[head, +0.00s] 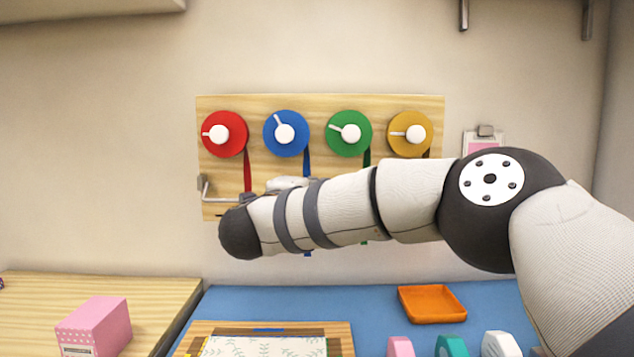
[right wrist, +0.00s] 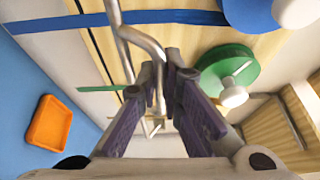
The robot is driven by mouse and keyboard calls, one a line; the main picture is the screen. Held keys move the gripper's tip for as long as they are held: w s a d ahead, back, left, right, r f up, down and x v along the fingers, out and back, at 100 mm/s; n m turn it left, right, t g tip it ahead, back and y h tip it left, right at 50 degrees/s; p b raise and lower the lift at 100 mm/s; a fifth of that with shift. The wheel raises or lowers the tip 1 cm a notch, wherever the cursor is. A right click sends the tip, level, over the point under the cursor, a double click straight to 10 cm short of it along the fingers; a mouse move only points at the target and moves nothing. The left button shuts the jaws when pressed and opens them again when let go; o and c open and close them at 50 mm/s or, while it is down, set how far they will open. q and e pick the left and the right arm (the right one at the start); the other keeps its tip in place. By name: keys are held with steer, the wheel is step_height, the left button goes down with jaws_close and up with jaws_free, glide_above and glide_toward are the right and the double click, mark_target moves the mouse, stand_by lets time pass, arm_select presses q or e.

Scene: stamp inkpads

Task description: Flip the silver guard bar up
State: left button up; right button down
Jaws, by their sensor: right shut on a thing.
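The silver guard bar (head: 207,191) is on the wooden wall board (head: 320,103). In the head view its left end shows at a bracket on the board's lower left, running down and then right; the rest is hidden behind my right arm. In the right wrist view the bent bar (right wrist: 138,37) passes between the fingertips of my right gripper (right wrist: 162,78), which is shut on it. In the head view the right fingers are hidden behind the arm. My left gripper is not in view.
Red (head: 219,148), blue (head: 292,149), green (head: 354,149) and yellow (head: 416,150) dials with white knobs sit above the bar, ribbons hanging below. An orange tray (head: 432,304) lies on the blue mat (head: 365,310). A pink box (head: 95,325) stands at the left.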

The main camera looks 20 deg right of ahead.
step_height(320, 180, up, 2)
steer(key=shift+r+g+y+p, duration=0.1)
steer(key=shift+g+y+p, duration=0.2)
steer(key=shift+y+p, duration=0.25)
steer(key=shift+n+g, duration=0.4)
steer(key=shift+g, duration=0.1)
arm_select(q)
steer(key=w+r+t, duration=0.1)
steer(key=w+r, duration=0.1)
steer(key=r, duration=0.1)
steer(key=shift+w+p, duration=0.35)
arm_select(e)
steer(key=shift+w+g+y, duration=0.15)
steer(key=shift+g+y, duration=0.25)
steer(key=shift+y, duration=0.15)
steer(key=c, duration=2)
jaws_free()
